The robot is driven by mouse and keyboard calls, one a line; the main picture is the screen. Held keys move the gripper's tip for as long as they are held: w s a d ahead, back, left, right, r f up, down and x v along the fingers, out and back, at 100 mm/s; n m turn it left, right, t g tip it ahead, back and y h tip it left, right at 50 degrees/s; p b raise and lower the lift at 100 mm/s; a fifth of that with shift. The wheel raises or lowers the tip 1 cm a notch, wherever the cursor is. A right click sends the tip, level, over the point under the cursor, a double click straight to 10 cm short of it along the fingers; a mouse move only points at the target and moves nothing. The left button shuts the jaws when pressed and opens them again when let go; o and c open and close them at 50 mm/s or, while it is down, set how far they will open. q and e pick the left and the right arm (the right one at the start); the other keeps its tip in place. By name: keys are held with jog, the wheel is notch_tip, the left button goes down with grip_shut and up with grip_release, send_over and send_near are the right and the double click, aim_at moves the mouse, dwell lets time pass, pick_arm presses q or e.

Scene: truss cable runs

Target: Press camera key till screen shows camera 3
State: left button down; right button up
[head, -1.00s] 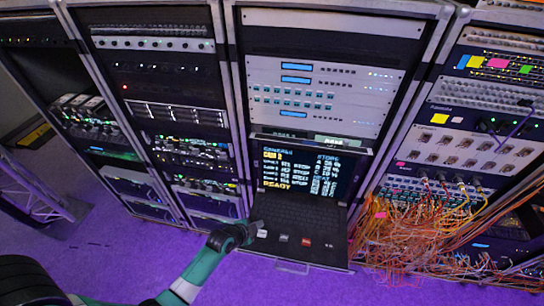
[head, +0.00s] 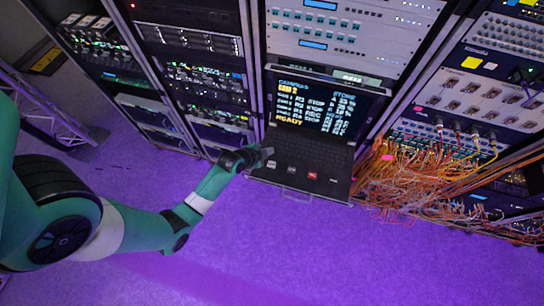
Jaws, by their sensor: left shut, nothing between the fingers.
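The screen (head: 310,104) in the middle rack shows a camera list with yellow text that reads like "CAM 2" near the top and "READY" at the bottom. Below it is a dark pulled-out keyboard drawer (head: 322,157). Several small keys sit in a row along its front, among them a pale key (head: 271,164) at the left and a red key (head: 312,171). Their labels are too small to read. My left gripper (head: 267,153) is shut and empty, at the drawer's left side just behind the pale key. I cannot tell whether it touches anything. My right gripper is not in view.
Tangled orange cables (head: 425,180) spill from the right rack beside the drawer. A drawer handle (head: 290,188) runs along the front edge. Other equipment racks (head: 200,90) stand to the left. The purple floor (head: 300,250) in front is clear.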

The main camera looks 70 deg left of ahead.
aim_at(269, 166)
pick_arm(q)
jog(key=shift+f+b, duration=4.05)
jog(key=shift+f, duration=0.35)
jog(key=shift+f+b, duration=0.3)
jog(key=shift+f, duration=0.1)
jog(key=shift+f+b, duration=0.35)
jog(key=shift+f, duration=0.1)
jog(key=shift+r, duration=0.1)
jog(key=shift+r+p, duration=0.8)
jog(key=shift+p, duration=0.05)
notch_tip(269, 166, up, 5)
jog(key=p, duration=0.5)
